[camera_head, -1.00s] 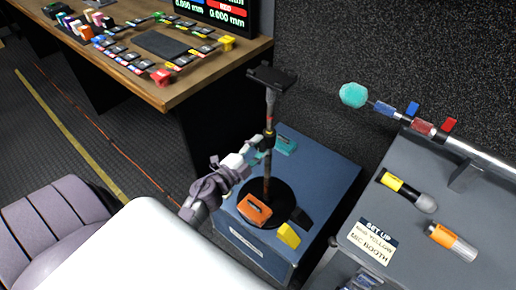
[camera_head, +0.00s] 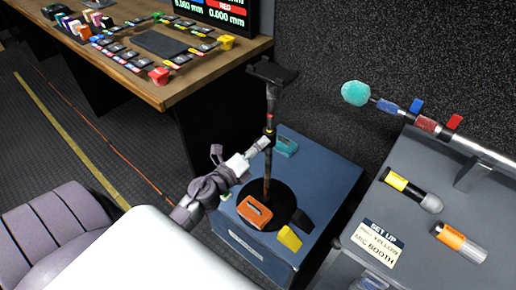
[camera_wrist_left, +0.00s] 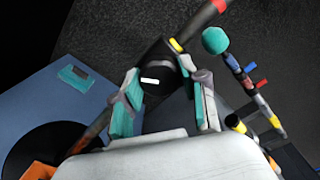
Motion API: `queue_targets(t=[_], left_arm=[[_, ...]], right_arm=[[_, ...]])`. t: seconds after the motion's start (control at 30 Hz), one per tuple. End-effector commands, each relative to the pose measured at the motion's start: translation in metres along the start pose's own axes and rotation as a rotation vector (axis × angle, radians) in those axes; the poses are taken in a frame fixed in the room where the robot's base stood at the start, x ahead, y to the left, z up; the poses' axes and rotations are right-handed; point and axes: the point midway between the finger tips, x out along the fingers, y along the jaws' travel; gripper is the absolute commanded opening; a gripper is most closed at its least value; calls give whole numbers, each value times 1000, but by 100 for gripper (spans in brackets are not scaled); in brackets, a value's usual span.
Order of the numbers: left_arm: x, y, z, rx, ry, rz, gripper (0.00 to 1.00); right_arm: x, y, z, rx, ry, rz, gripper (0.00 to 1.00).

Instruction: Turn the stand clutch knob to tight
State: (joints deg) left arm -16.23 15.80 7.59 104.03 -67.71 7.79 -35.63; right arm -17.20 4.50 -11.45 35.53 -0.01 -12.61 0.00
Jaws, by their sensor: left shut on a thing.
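The stand is a thin dark pole (camera_head: 268,168) rising from a round black base (camera_head: 283,195) on a blue case, with a black plate (camera_head: 272,73) on top. In the left wrist view the clutch knob (camera_wrist_left: 157,78) is a round black knob with a white mark, beside the pole. My left gripper (camera_head: 264,142) reaches the pole at about mid-height from the left. In the left wrist view its two teal-padded fingers (camera_wrist_left: 166,88) stand on either side of the knob, shut on it. The gripper hides the knob in the head view. My right gripper is not in view.
The blue case (camera_head: 330,165) also carries an orange block (camera_head: 254,212), a yellow block (camera_head: 290,238) and a teal block (camera_head: 286,147). A grey cabinet (camera_head: 400,215) with microphones stands at right. A wooden desk (camera_head: 130,85) is at back left.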

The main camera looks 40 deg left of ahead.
Motion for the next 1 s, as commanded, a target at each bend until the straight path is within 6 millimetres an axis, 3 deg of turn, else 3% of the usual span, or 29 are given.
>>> queue_targets(t=[0.5, 1.0], left_arm=[[-1, 2, -2, 377, 5, 2, 8], [-1, 2, -2, 469, 5, 3, 8]], right_arm=[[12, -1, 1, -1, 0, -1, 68], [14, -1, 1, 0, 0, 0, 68]])
